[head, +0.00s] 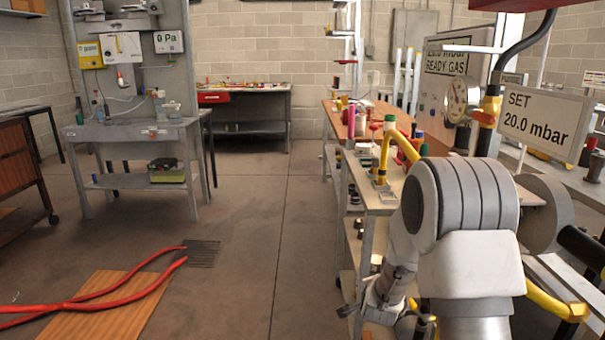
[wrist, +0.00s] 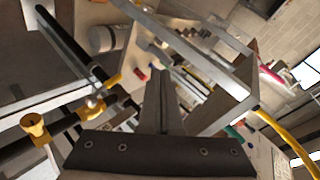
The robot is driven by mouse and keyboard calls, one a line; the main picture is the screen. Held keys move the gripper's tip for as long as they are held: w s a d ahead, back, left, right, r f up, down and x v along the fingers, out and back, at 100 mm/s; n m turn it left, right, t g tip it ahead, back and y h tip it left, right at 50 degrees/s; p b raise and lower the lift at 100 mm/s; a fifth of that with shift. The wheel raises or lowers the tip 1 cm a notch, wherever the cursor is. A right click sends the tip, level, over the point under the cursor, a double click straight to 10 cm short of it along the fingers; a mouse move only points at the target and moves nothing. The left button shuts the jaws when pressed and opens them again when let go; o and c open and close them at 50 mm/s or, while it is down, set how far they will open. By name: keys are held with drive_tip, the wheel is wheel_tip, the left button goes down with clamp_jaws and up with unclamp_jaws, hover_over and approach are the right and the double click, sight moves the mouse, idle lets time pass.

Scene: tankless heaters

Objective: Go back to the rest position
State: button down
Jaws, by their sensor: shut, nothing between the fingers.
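My gripper (wrist: 162,80) shows in the wrist view as two grey fingers meeting above a dark mount, shut with nothing between them. In the head view my arm reaches down at the lower right, and my gripper (head: 352,308) is low beside the shelved bench (head: 372,204), partly hidden by my own arm links. The contact between my gripper and the bench, if any, cannot be told.
A yellow pipe (head: 385,152) rises from the bench, close to my arm. A gauge (head: 462,97) and a "SET 20.0 mbar" sign (head: 541,120) stand at right. The middle floor (head: 255,230) is clear.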

drive_tip(key=s+a+r+n+g+y, duration=0.1)
drive_tip(key=s+a+r+n, duration=0.1)
drive_tip(key=s+r+n, duration=0.35)
drive_tip(key=s+a+r+n+g+y, duration=0.1)
drive_tip(key=s+a+r+n+y, duration=0.15)
drive_tip(key=s+r, duration=0.65)
drive_tip(key=s+r+n+g, duration=0.2)
drive_tip(key=s+r+n, duration=0.2)
drive_tip(key=s, duration=0.7)
drive_tip(key=s+r+n+g, duration=0.2)
drive_tip(key=s+r+n, duration=0.15)
drive_tip(key=s, duration=0.75)
wheel_tip(320, 180, up, 25)
drive_tip(key=p, duration=2.5)
drive_tip(key=shift+w+f+h+p, duration=0.2)
drive_tip(key=shift+w+h+p, duration=0.15)
drive_tip(key=shift+h, duration=0.1)
